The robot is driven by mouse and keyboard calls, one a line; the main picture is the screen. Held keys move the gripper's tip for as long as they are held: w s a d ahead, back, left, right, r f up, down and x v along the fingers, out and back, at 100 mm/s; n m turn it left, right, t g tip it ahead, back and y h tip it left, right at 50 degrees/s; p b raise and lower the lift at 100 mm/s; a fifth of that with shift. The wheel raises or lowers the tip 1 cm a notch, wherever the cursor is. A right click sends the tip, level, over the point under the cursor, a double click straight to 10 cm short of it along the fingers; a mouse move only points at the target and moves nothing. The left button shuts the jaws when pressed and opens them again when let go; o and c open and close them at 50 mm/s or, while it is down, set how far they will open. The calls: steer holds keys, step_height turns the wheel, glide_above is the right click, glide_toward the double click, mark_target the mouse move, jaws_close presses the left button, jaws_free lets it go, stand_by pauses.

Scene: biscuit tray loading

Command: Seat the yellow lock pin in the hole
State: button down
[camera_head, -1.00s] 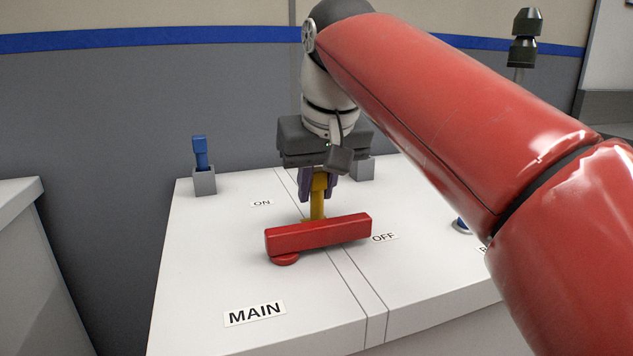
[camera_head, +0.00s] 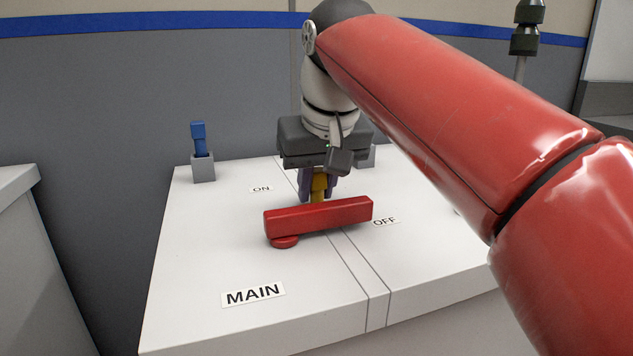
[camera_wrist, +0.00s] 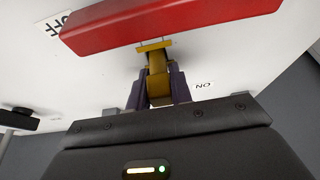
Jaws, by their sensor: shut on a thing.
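My gripper (camera_head: 318,188) is shut on the yellow lock pin (camera_head: 319,183), behind the red handle in the head view. The wrist view shows the yellow lock pin (camera_wrist: 158,75) between the dark fingers of my gripper (camera_wrist: 160,88), with its flat flange close to the handle's edge. The red handle (camera_head: 320,215) lies across the white top, its round red pivot (camera_head: 285,242) at the left end and its right end by the OFF label (camera_head: 386,221). The pin's lower end and the hole are hidden, so I cannot tell if the pin is in the hole.
Another grey holder (camera_head: 369,156) is partly hidden behind my gripper. The white top (camera_head: 200,240) is clear around the ON and MAIN labels.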

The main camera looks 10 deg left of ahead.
steer(key=shift+f, duration=0.25)
steer(key=c, duration=1.2)
jaws_free()
steer(key=shift+o, duration=0.2)
steer(key=p+v, duration=0.2)
steer(key=v, duration=0.5)
steer(key=shift+s+d+r, duration=0.1)
steer(key=shift+r, duration=0.3)
steer(key=shift+s, duration=0.1)
